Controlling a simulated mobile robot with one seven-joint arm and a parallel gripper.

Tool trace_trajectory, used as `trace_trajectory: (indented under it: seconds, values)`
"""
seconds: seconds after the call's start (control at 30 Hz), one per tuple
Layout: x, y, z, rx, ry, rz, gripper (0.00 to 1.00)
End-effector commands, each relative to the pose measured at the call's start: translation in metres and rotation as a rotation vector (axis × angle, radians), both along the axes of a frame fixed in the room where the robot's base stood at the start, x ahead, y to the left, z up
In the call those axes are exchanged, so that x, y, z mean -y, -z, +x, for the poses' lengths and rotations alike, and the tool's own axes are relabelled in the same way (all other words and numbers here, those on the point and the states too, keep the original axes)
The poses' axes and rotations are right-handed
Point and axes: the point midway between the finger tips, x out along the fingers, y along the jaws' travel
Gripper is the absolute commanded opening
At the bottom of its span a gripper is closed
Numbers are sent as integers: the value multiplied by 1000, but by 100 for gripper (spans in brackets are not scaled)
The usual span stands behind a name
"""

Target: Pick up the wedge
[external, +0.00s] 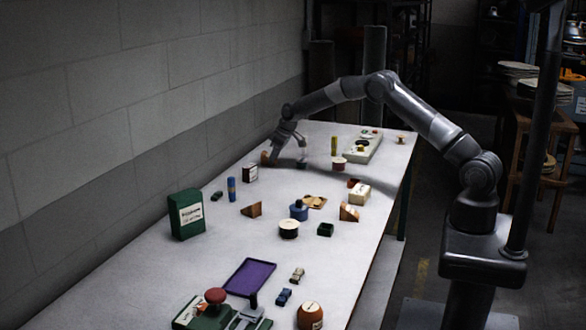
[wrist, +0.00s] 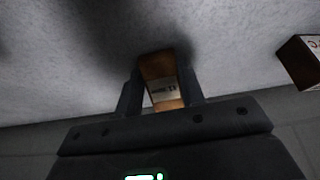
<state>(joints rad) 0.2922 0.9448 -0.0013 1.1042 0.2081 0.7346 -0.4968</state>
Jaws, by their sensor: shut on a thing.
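The wedge (wrist: 161,80) is a brown wooden piece with a pale printed label on it. In the wrist view it sits between the two dark fingers of my gripper (wrist: 160,95), which is shut on it. In the external view my gripper (external: 272,157) is low over the far left part of the table, with the small brown wedge (external: 265,157) at its tip. The wedge is close to the tabletop; I cannot tell whether it touches it. Its lower part is hidden by the gripper body in the wrist view.
A dark box with a white label (external: 250,173) stands close by and shows at the right of the wrist view (wrist: 302,62). Two other wooden wedges (external: 251,209) (external: 349,212) lie mid-table. A green box (external: 187,214) and a purple tray (external: 250,277) are nearer.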

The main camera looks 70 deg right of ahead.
Motion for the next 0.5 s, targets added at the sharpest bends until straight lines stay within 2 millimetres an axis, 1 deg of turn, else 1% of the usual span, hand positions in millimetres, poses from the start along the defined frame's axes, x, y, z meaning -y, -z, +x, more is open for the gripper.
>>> trace_trajectory:
  seconds: [0.13, 0.23, 0.33, 0.43, 0.5]
  values:
    - [0, -4, 0, 1, 0, 0, 13]
    - [0, -12, 1, 3, 0, -1, 13]
    - [0, -25, 0, 3, -1, -1, 13]
    - [0, -44, 0, 3, -1, -2, 13]
    - [13, -52, -11, 1, 4, -2, 13]
